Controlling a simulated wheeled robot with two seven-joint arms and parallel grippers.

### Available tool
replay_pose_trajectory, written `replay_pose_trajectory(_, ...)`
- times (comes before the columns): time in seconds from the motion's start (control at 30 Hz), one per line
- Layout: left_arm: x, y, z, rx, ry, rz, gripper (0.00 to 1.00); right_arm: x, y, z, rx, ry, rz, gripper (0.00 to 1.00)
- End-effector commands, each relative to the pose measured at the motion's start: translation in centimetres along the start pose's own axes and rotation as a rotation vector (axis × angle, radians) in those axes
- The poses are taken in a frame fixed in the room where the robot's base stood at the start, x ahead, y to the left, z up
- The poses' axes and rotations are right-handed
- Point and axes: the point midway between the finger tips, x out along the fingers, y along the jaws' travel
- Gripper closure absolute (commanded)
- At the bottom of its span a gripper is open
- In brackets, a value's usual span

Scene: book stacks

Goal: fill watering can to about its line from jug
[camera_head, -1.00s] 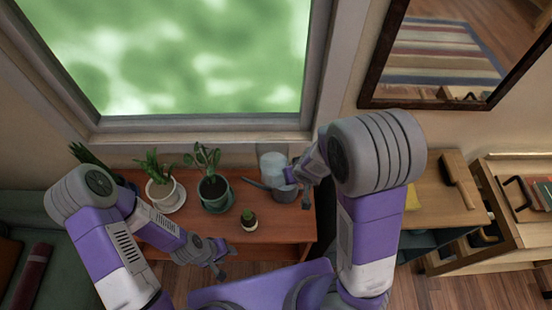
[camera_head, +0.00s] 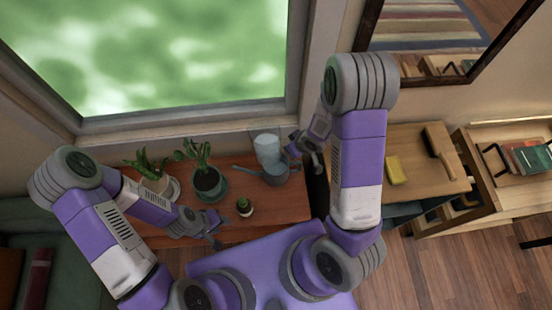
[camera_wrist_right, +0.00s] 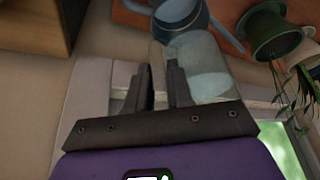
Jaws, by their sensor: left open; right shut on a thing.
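The clear jug (camera_head: 267,147) stands out at the back right of the wooden table, behind the grey watering can (camera_head: 276,174). The can's spout points left. My right gripper (camera_head: 293,150) is at the jug's right side and shut on it; in the right wrist view the fingers (camera_wrist_right: 160,88) are in front of the clear jug (camera_wrist_right: 208,68), with pale water in it. The watering can (camera_wrist_right: 182,14) shows beyond the jug's far end. The can's line and water level cannot be made out. My left gripper (camera_head: 217,228) is open and empty at the table's front edge.
A green-potted plant (camera_head: 209,183), a white-potted plant (camera_head: 158,184) and a small cactus (camera_head: 244,206) stand on the table (camera_head: 285,208) left of the can. A wooden desk (camera_head: 425,165) with a yellow block (camera_head: 396,170) and a brush (camera_head: 438,147) is at the right.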

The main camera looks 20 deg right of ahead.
Motion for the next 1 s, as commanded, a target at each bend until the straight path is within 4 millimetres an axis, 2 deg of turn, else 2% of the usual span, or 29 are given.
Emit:
replay_pose_trajectory(0.1,-1.1,0.4,0.0,0.000,0.000,0.000,0.57,-0.1,0.7,0.1,-0.039,0.006,-0.021,1.00)
replay_pose_trajectory(0.57,-3.9,1.5,0.2,0.000,0.000,0.000,0.57,0.1,2.4,1.2,-0.194,0.012,-0.093,1.00)
replay_pose_trajectory(1.0,-6.5,2.4,0.3,0.000,0.000,0.000,0.57,-0.6,4.5,1.7,-0.308,0.016,-0.146,1.00)
